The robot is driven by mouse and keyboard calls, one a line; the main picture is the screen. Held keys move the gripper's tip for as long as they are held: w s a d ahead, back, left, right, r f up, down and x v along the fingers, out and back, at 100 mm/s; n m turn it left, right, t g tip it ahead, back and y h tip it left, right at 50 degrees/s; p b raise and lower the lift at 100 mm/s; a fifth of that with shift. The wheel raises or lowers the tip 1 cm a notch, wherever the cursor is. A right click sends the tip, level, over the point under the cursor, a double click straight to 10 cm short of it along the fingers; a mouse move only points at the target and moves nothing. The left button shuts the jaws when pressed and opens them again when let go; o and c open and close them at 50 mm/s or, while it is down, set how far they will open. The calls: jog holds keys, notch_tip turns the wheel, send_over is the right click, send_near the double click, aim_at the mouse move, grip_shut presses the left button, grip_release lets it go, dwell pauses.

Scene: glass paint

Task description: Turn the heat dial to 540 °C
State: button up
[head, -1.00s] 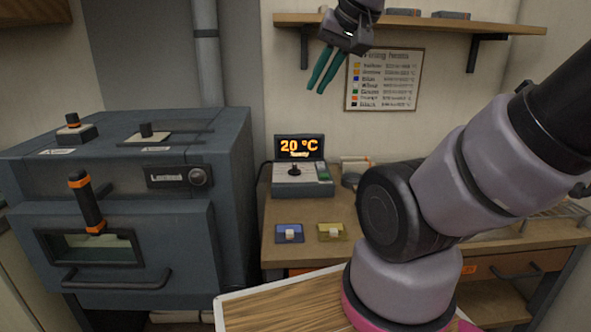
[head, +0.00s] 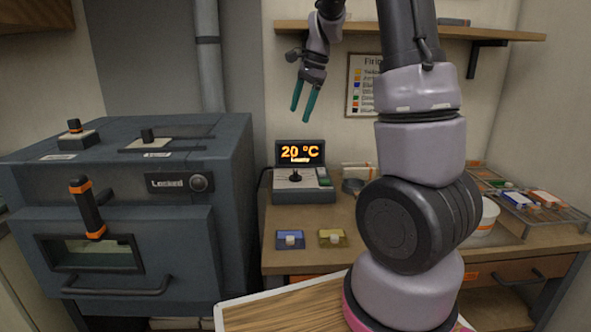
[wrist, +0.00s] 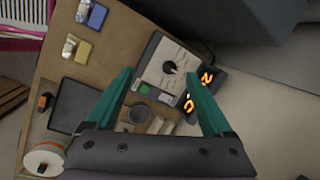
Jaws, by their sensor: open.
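The heat controller (head: 304,194) is a grey box on the bench with a black dial (head: 295,177) on its sloped face. Its display (head: 300,152) reads 20 °C in orange, with small text below. The green-fingered gripper (head: 303,108) is open and empty in the air above the controller, pointing down. In the wrist view the dial (wrist: 169,67) shows between the two fingers, on a pale panel, well below the fingertips. The display (wrist: 198,92) is partly hidden behind the right finger there. Nothing touches the dial.
A kiln (head: 130,210) marked "Locked" stands at left. Blue (head: 290,240) and yellow (head: 332,238) pads lie in front of the controller. A round dark dish (head: 352,186) sits right of it. A wire rack (head: 545,215) is at far right. A shelf (head: 450,29) and firing chart (head: 361,90) are behind.

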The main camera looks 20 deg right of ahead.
aim_at(295, 171)
jog(key=w+d+f+m+g+h, duration=0.25)
jog(key=w+f+m, duration=0.25)
jog(key=w+f, duration=0.7)
jog(key=shift+t, duration=0.25)
jog(key=f, duration=0.8)
jog(key=s+f, duration=0.1)
jog(key=f, duration=0.3)
jog(key=shift+s+a, duration=0.1)
jog(key=shift+a, duration=0.15)
grip_shut()
jog(key=shift+r, duration=0.1)
